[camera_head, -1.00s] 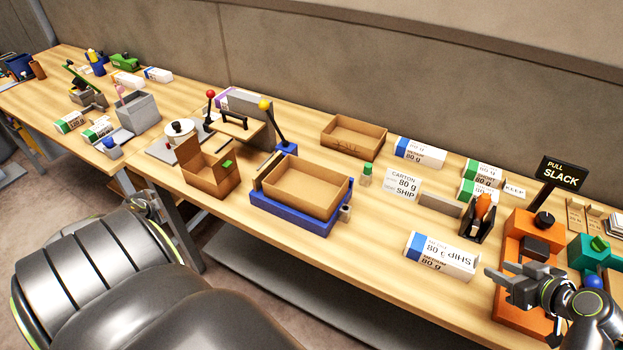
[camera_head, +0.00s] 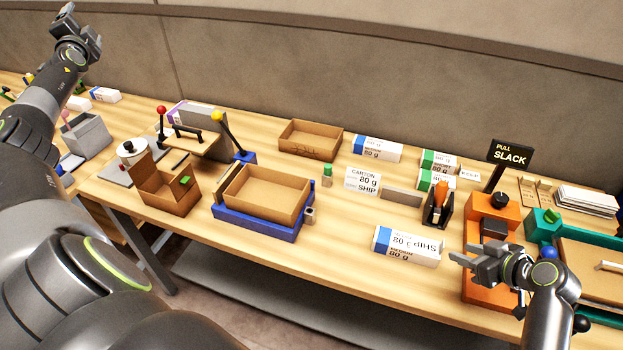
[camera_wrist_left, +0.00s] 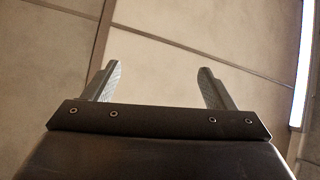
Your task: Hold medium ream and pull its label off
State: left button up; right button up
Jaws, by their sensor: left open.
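A white ream with a blue end (camera_head: 407,246) lies near the table's front edge in the head view, with "SHIP" and "80 g" print on it. Another blue-ended ream marked medium (camera_head: 377,149) lies farther back. My left gripper (camera_head: 82,20) is raised high at the upper left, far from both reams. In the left wrist view its fingers (camera_wrist_left: 158,82) are apart with nothing between them. My right gripper (camera_head: 456,262) is just right of the front ream, its fingers apart and pointing left. I see no object between them.
A blue-framed tray with a carton (camera_head: 265,195) stands left of the front ream. An orange fixture (camera_head: 492,215) and a black holder with an orange handle (camera_head: 438,205) stand to its right.

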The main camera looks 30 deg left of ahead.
pick_arm(q)
jog(key=d+r+n+t+y, duration=0.2)
jog(key=d+r+n+y, duration=0.1)
jog(key=r, duration=1.3)
jog(key=w+d+f+n+g+h, duration=0.1)
jog(key=w+d+f+n+g, duration=0.45)
jog(key=f, duration=0.65)
jog(key=w+d+f+n+g+h, duration=0.2)
jog(key=w+d+f+n, duration=0.4)
jog(key=d+f+n, duration=0.45)
jog(key=w+d+f+n+g+h, duration=0.1)
jog(key=w+d+f+n+g, duration=0.4)
jog(key=f, duration=0.8)
jog(key=n+g+h, duration=0.1)
jog(key=g+h, duration=0.1)
jog(key=h, duration=1.3)
send_over(388, 236)
notch_tip(388, 236, down, 11)
notch_tip(388, 236, down, 17)
jog(key=shift+s+f, duration=0.1)
jog(key=shift+f, duration=0.1)
